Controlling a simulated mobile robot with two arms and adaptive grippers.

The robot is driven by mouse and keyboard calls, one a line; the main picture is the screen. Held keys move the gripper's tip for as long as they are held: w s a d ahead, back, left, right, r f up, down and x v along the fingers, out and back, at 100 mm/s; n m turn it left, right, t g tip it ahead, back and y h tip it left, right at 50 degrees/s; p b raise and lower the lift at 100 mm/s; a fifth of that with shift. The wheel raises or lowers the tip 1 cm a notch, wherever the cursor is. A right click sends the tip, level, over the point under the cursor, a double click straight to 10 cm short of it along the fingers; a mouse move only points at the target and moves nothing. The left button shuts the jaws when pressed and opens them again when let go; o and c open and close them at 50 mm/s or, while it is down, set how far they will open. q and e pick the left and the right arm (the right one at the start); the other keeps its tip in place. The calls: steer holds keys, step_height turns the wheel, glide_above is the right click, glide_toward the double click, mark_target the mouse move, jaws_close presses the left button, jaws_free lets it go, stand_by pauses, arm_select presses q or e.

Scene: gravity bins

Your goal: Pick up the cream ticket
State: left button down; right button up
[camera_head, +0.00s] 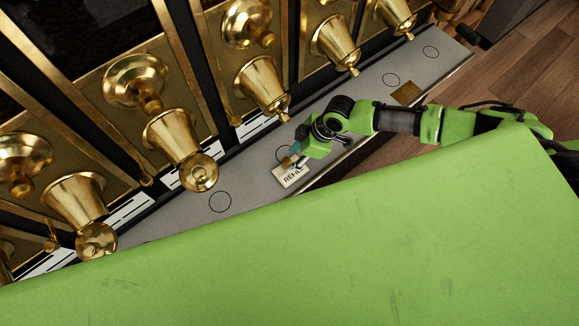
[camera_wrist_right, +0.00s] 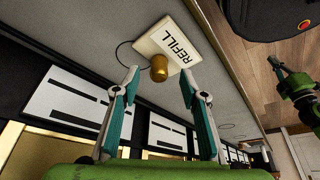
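The cream ticket (camera_head: 291,175) is a small flat plate marked REFILL, lying on the grey ledge below the brass dispensers. It also shows in the right wrist view (camera_wrist_right: 172,42), with a short brass knob (camera_wrist_right: 159,68) standing on it. My right gripper (camera_head: 291,160) is at the ticket's far edge in the head view. In the right wrist view my right gripper (camera_wrist_right: 159,80) is open, with its two fingertips on either side of the knob and gaps visible on both sides. My left gripper does not show in the head view.
The grey ledge (camera_head: 240,185) carries several drawn circles and a small brass plate (camera_head: 407,93). Brass dispensers (camera_head: 262,85) overhang its back side, above black-and-white labels (camera_head: 192,178). Wooden floor (camera_head: 520,75) lies beyond the ledge. A green-and-black arm part (camera_wrist_right: 297,88) shows at right in the wrist view.

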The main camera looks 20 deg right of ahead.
mark_target(289, 160)
steer(key=shift+x, duration=1.95)
steer(key=shift+w+a, duration=0.15)
steer(key=c, duration=1.1)
steer(key=shift+r, duration=0.15)
steer(key=shift+c, duration=0.2)
